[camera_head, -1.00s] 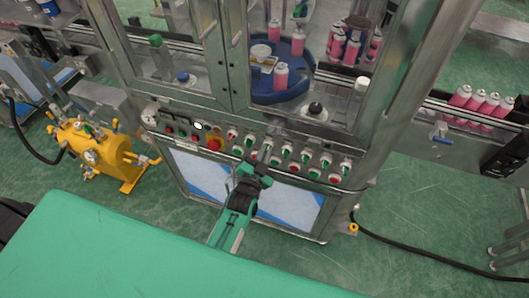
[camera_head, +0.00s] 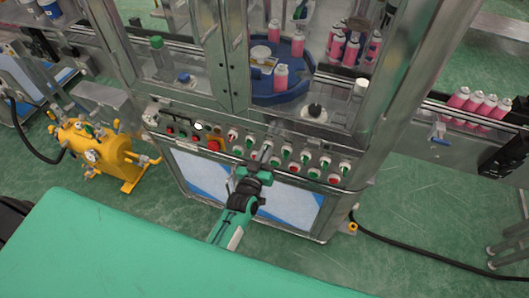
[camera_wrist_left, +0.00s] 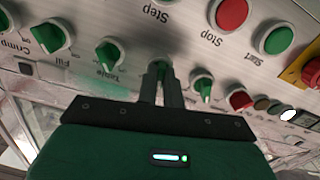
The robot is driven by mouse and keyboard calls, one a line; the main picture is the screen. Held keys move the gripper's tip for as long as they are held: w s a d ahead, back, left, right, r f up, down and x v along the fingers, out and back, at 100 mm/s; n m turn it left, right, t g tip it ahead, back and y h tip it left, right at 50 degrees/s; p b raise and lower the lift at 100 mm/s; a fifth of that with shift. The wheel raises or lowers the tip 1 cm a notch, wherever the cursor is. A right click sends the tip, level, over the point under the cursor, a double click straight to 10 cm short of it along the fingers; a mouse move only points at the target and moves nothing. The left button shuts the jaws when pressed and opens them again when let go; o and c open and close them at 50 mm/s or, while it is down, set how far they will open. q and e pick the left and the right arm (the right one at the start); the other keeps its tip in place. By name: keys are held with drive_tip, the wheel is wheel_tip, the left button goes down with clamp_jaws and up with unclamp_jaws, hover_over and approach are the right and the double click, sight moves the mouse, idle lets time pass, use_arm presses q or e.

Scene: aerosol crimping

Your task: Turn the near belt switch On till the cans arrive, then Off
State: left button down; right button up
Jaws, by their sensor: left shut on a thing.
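My left gripper (camera_head: 266,152) is up against the machine's control panel; it also shows in the left wrist view (camera_wrist_left: 161,82). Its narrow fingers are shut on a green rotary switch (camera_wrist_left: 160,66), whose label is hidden. Green switches stand on both sides of it, one marked Table (camera_wrist_left: 110,54). Pink cans (camera_head: 480,104) stand in a row on the belt at right. A pink can (camera_head: 281,77) stands on the blue round table (camera_head: 270,98) inside the machine, with more cans (camera_head: 350,48) behind the glass. My right gripper is not in view.
A red emergency button (camera_head: 213,145) sits on a yellow plate left of the gripper. Red and green buttons (camera_head: 333,180) line the panel's lower row. A yellow tank (camera_head: 95,150) stands on the floor at left. A green surface (camera_head: 130,255) fills the foreground.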

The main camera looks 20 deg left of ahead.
use_arm(q)
drive_tip(key=shift+n, duration=1.8)
drive_tip(key=c, duration=1.5)
unclamp_jaws()
drive_tip(key=shift+c, duration=0.2)
drive_tip(key=shift+s, duration=0.1)
drive_tip(key=s+b, duration=0.3)
drive_tip(key=s, duration=1)
drive_tip(key=shift+s+a, duration=0.25)
drive_tip(key=shift+s, duration=0.05)
